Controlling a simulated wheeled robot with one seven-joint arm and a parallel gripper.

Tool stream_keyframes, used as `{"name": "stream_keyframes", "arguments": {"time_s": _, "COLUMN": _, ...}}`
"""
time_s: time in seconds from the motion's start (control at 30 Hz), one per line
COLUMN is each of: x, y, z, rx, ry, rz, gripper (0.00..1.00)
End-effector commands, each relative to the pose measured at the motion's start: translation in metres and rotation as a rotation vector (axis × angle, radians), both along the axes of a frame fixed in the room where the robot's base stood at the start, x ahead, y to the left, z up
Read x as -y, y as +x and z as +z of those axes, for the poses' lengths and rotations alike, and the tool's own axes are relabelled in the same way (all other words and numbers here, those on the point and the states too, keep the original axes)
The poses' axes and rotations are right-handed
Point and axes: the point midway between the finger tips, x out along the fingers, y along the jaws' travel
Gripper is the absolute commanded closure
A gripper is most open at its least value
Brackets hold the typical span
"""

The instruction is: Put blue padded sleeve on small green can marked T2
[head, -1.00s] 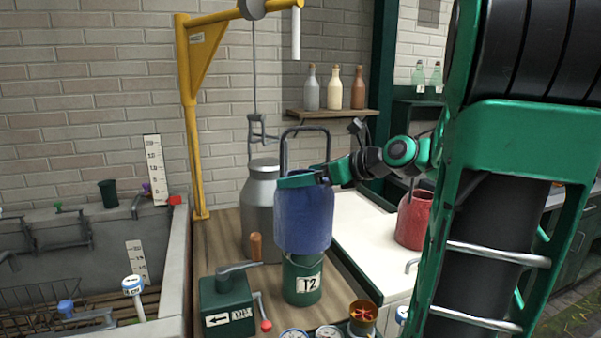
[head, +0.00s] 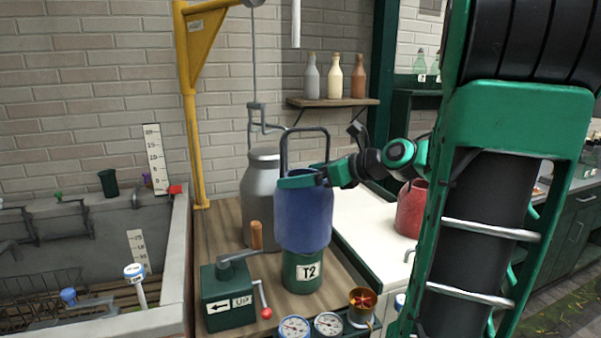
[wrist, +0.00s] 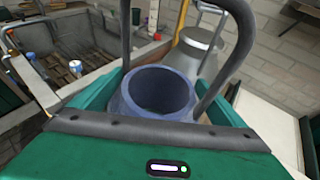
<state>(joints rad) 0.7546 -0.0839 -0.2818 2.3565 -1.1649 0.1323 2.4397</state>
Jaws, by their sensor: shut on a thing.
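The blue padded sleeve (head: 303,218) is upright, held by my gripper (head: 302,181) near its upper rim. In the wrist view the round open top of the sleeve (wrist: 158,112) sits between the green fingers of my gripper (wrist: 160,98). A dark hoop (head: 304,130) rises above the sleeve. The small green can marked T2 (head: 302,281) stands upright on the wooden counter directly under the sleeve. The sleeve's lower edge covers the can's top, and the lower part with the label shows. How far the can reaches inside is hidden.
A grey metal churn (head: 262,190) stands close behind left. A green crank box (head: 229,300) is front left, and gauges (head: 294,328) with a brass valve (head: 362,304) are front right. A red can (head: 411,210) stands on the white counter. A sink trough (head: 178,265) lies left.

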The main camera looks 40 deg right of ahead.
Motion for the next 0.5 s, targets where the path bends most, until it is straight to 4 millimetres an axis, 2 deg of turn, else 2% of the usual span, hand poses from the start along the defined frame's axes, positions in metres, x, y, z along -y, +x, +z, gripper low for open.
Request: {"name": "stream_keyframes", "arguments": {"time_s": 0.5, "x": 0.0, "y": 0.0, "z": -0.027, "rx": -0.001, "ry": 0.003, "rz": -0.001, "gripper": 0.48}}
